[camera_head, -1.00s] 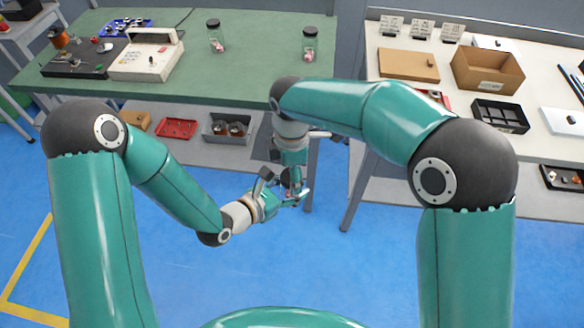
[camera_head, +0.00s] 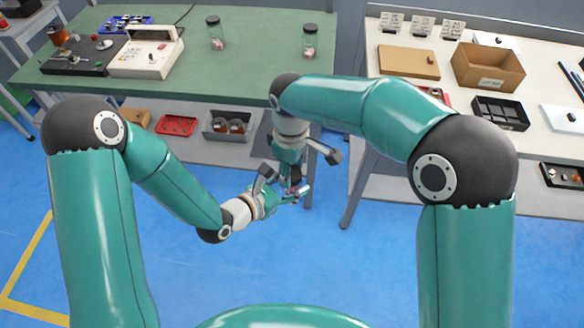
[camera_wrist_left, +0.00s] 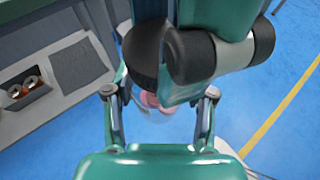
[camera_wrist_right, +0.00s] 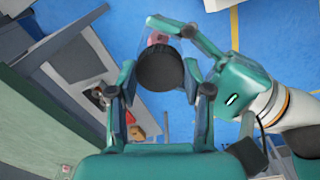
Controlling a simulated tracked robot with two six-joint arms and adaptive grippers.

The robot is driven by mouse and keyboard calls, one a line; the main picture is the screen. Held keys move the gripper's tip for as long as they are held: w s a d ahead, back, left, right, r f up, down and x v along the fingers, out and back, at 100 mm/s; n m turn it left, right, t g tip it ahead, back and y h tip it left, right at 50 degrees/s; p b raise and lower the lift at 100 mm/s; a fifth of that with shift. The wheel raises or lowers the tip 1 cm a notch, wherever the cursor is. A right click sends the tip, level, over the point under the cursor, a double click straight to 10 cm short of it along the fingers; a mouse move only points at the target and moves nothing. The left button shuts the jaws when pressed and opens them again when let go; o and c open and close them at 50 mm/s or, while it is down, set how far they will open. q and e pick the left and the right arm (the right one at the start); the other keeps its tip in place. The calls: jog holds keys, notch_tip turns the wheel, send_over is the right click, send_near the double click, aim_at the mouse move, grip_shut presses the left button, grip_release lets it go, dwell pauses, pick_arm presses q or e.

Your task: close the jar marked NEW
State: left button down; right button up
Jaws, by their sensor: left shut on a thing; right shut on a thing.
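A clear jar with pink contents (camera_wrist_right: 157,40) is between my two grippers, in front of the green table. My left gripper (camera_head: 295,196) is shut on its glass from the side; pink contents also show between its fingers in the left wrist view (camera_wrist_left: 150,104). My right gripper (camera_head: 291,180) points down from above, shut on the round dark lid (camera_wrist_right: 160,69), with one finger on each side. The lid is at the jar's mouth; whether it is fully seated is hidden. No NEW marking is legible on this jar.
Two other jars with dark lids, a left one (camera_head: 215,34) and a right one (camera_head: 309,42), stand on the green table (camera_head: 250,75). A beige machine (camera_head: 146,55) stands at its left. A white table (camera_head: 440,95) with a cardboard box (camera_head: 487,70) is on the right. Blue floor is clear below.

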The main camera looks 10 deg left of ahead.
jog(key=m, duration=1)
jog(key=shift+w+m, duration=0.1)
jog(key=shift+m, duration=0.2)
jog(key=o, duration=1.3)
jog(key=shift+r, duration=2.25)
